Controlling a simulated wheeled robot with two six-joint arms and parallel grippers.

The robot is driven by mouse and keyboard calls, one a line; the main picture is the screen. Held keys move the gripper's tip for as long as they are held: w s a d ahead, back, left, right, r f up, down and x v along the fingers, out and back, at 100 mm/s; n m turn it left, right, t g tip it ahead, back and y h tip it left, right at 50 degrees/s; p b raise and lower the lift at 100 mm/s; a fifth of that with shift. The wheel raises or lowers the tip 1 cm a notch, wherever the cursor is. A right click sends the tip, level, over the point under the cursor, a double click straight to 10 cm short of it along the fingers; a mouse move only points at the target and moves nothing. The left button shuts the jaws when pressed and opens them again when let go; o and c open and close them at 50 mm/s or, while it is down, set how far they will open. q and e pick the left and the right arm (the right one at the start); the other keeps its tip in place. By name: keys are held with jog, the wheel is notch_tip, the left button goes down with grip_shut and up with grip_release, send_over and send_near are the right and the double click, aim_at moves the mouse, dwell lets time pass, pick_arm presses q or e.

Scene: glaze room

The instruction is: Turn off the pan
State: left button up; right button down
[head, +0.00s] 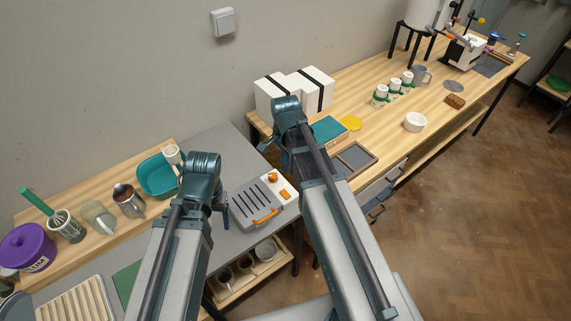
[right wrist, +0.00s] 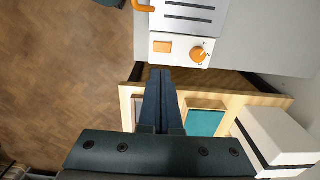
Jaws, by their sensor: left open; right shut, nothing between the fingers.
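The pan is a grey slotted hot plate (head: 250,203) with an orange handle (head: 266,217) on the grey counter. Its white control panel (right wrist: 181,48) carries a round orange knob (right wrist: 198,54) with small marks around it and an orange rectangular switch (right wrist: 162,46); the knob (head: 273,176) and switch (head: 285,195) also show in the head view. My right gripper (right wrist: 160,72) is shut and empty, its tips appearing just below the panel's edge in the wrist view. My left gripper (head: 224,212) is open beside the plate's left side, its fingers partly hidden.
White boxes with black bands (head: 293,92), a teal item (head: 328,129) and a dark framed panel (head: 354,160) are on the wooden bench near my right arm. A teal tub (head: 155,177) and a metal jug (head: 128,200) stand on the left.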

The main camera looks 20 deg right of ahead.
aim_at(283, 192)
jog(key=shift+w+a, duration=0.35)
jog(key=shift+w, duration=0.35)
pick_arm(q)
notch_tip(283, 192, down, 14)
jog(key=b, duration=1.4)
pick_arm(e)
notch_tip(283, 192, down, 14)
